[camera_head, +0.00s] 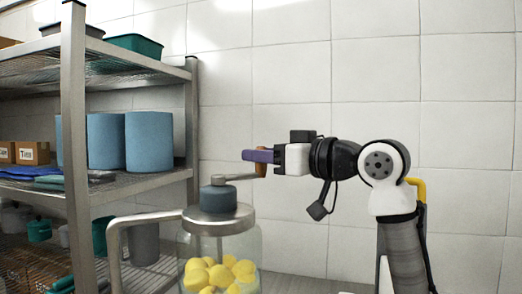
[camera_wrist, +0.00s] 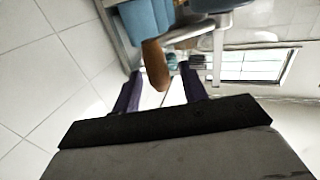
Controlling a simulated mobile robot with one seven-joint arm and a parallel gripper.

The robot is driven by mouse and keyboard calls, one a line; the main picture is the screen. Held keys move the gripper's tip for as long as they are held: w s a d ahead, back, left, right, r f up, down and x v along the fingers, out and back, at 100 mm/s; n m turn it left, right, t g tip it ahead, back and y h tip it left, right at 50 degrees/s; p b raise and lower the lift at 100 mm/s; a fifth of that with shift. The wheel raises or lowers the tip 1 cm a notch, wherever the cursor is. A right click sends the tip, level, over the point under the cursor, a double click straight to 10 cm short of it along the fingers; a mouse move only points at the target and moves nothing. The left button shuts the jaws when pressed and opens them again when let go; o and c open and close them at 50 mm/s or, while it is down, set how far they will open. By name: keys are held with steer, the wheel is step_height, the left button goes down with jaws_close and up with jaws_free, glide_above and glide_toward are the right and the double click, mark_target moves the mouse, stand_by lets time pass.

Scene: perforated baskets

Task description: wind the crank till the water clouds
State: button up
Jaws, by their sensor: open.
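A clear glass jar (camera_head: 219,248) holds several yellow round pieces (camera_head: 215,274). I cannot make out the water surface. On the jar's lid is a dark grey hub (camera_head: 218,199) with a metal crank arm (camera_head: 234,177) pointing right. The upright brown crank handle (camera_head: 260,170) is at its end. My gripper (camera_head: 250,156), with purple fingers, reaches in from the right at the handle. In the wrist view the brown handle (camera_wrist: 154,62) is between the two open fingers, with a gap on each side. In the head view a finger hides part of the handle.
A metal shelf rack (camera_head: 76,130) on the left carries blue canisters (camera_head: 148,140), a green tray (camera_head: 134,45) and small boxes. A bent metal pipe (camera_head: 114,245) runs beside the jar's left. The tiled wall (camera_head: 300,90) is behind.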

steer(key=shift+w+a, duration=0.35)
steer(key=shift+a, duration=0.1)
jaws_close()
